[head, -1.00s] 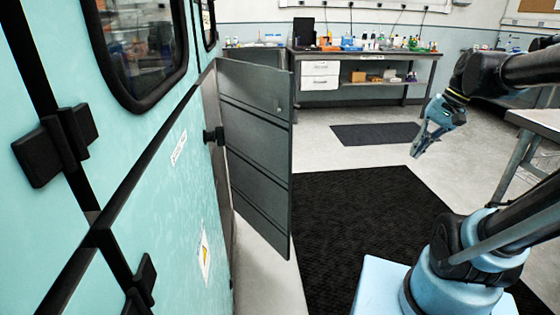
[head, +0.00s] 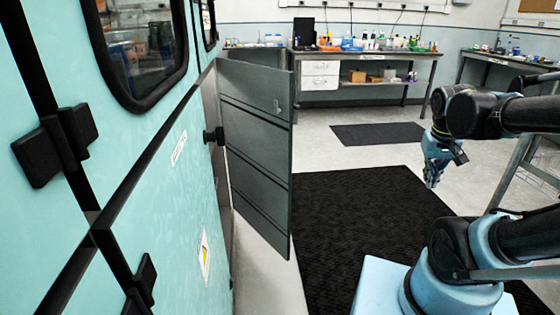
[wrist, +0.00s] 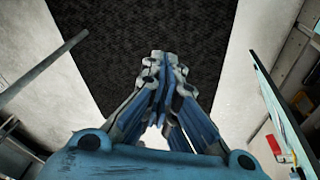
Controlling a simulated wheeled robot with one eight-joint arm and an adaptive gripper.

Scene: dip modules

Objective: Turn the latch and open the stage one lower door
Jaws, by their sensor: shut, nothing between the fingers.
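The stage one lower door (head: 257,150) stands swung open from the teal cabinet (head: 160,190), its grey inner face toward me in the head view. A black hinge block (head: 214,136) shows at its left edge. The latch on its outer face is hidden. My gripper (head: 432,184) hangs to the right of the door, well apart from it, above the floor and pointing down. In the wrist view its fingers (wrist: 163,62) are together and hold nothing.
A black mat (head: 360,230) covers the floor between the door and my base. A smaller mat (head: 378,133) lies farther back. A workbench (head: 365,54) with bottles and boxes stands along the back wall. Another bench (head: 505,62) stands at the right.

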